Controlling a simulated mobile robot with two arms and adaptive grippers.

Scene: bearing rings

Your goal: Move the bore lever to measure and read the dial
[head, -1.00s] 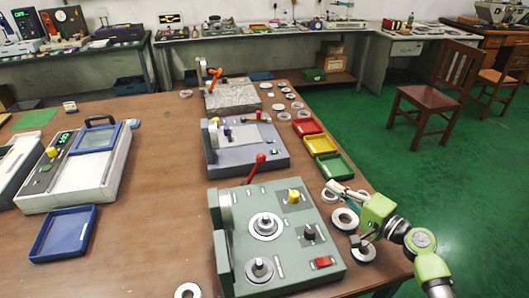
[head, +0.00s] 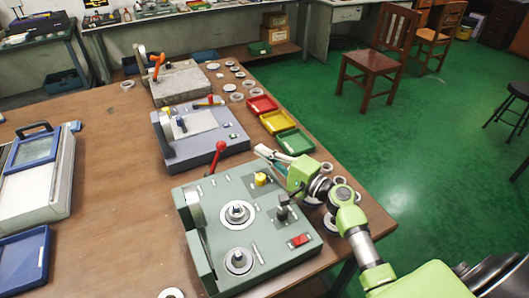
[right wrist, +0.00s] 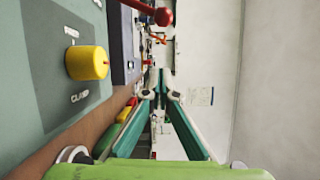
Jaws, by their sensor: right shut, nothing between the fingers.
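The grey-green measuring machine (head: 262,245) stands at the table's front. It carries two round metal seats, a yellow knob (head: 261,179), a black knob lever (head: 283,212), a red switch (head: 300,240) and a red-ball lever (head: 220,146) at its back edge. I cannot tell which lever is the bore one. My right gripper (head: 262,151) is shut and empty, above the machine's back right corner, pointing to the back left. In the right wrist view its fingers (right wrist: 153,85) meet at the tips, clear of the yellow clamp knob (right wrist: 88,62). No readable dial shows.
Behind stand a blue-grey machine (head: 205,140) and a stone block fixture (head: 182,84). Red, yellow and green trays (head: 296,142) line the right edge, with metal rings near them. A blue-framed device (head: 38,150) is at left. The table's left middle is clear.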

